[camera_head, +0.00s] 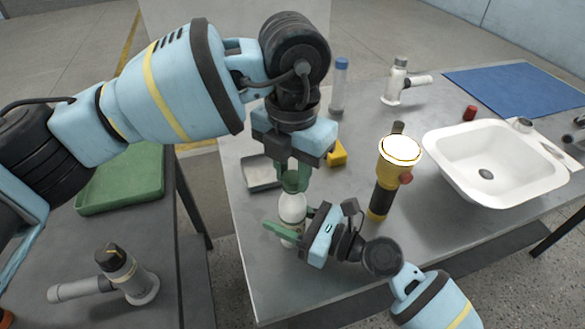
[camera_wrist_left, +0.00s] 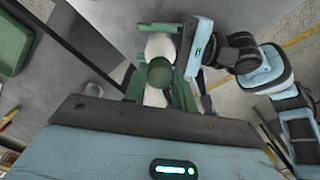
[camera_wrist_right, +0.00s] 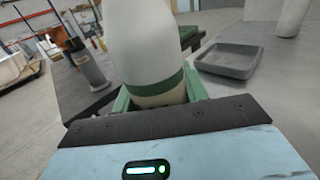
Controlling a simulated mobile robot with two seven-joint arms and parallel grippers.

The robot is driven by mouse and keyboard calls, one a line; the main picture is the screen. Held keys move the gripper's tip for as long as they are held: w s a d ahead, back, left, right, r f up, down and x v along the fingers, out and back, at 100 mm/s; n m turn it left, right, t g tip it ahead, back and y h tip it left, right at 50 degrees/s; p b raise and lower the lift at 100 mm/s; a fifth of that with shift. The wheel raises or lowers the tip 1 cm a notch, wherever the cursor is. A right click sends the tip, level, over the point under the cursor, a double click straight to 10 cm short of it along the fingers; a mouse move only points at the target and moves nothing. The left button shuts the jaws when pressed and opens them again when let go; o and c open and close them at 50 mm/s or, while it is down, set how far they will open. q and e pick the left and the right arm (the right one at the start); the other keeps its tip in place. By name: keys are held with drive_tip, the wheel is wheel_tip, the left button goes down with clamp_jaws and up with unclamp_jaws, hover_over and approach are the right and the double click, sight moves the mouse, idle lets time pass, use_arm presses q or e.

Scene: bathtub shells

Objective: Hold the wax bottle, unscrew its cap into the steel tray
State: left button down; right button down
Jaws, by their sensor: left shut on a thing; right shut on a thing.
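The white wax bottle (camera_head: 292,208) stands upright near the left edge of the grey table. Its green cap (camera_wrist_left: 160,73) is on top, and in the head view it is mostly hidden between the fingers. My left gripper (camera_head: 292,180) comes from above, shut on the cap. My right gripper (camera_head: 289,233) comes from the side, shut on the lower body of the bottle, near a green band (camera_wrist_right: 158,87) seen in the right wrist view. The steel tray (camera_head: 262,186) lies on the table just behind and left of the bottle; it also shows in the right wrist view (camera_wrist_right: 228,70).
A yellow and black tool (camera_head: 384,180) with a white disc stands right of the grippers. A yellow block (camera_head: 338,155) lies behind them. A white sink (camera_head: 520,195), a blue-capped bottle (camera_head: 339,88) and a blue mat (camera_head: 520,88) are farther off. A green tray (camera_head: 120,190) is on the left table.

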use_arm(q)
drive_tip(key=n, duration=1.5)
drive_tip(key=shift+d+r, duration=0.1)
drive_tip(key=shift+r, duration=0.05)
drive_tip(key=shift+r, duration=1)
